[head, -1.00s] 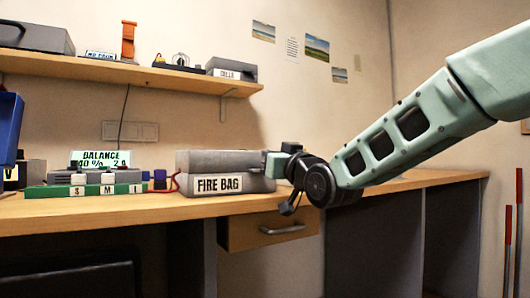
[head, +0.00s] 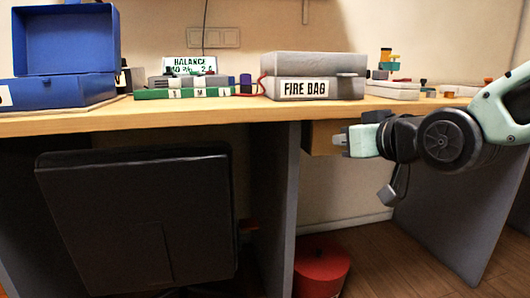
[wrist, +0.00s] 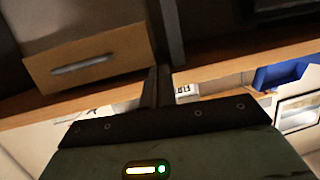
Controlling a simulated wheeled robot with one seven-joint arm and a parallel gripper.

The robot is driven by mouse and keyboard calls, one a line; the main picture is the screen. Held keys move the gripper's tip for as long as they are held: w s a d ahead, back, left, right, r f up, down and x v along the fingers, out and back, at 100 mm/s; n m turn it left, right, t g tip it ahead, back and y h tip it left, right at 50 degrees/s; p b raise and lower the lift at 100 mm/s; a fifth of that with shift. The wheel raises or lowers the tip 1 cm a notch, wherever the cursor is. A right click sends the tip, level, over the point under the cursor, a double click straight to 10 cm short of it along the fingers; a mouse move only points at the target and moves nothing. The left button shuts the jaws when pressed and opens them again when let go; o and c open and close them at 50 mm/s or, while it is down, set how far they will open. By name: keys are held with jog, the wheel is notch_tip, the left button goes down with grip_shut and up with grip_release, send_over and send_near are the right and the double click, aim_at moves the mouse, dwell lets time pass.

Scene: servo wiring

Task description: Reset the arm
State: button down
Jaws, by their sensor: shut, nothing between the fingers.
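My gripper (head: 341,140) is in the head view at the right, level with the drawer just under the desk top and in front of it. It points left, is shut, and holds nothing. The arm reaches in from the right edge. In the wrist view my gripper (wrist: 158,88) shows as dark narrow fingers, closed together, with the drawer (wrist: 90,60) and its handle to their left. In the head view my gripper hides most of the drawer (head: 322,138).
The desk edge (head: 210,118) runs just above my gripper. On the desk are a grey FIRE BAG box (head: 305,88), a green strip (head: 180,93), a balance charger (head: 188,66) and a blue case (head: 65,88). A black chair (head: 140,220) and a red bin (head: 320,268) stand below.

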jog(key=s+a+f+n+g, duration=0.1)
jog(key=s+a+f+g, duration=0.4)
jog(key=s+f, duration=0.4)
jog(key=s+d+f+n+g+h, duration=0.1)
jog(key=s+f+g+h, duration=0.1)
jog(key=s+f+g, duration=0.5)
jog(key=s+d+f+n+g+h, duration=0.2)
jog(key=s+f, duration=0.1)
jog(key=s, duration=0.8)
notch_tip(320, 180, up, 38)
jog(key=p, duration=3.8)
jog(key=shift+p, duration=0.3)
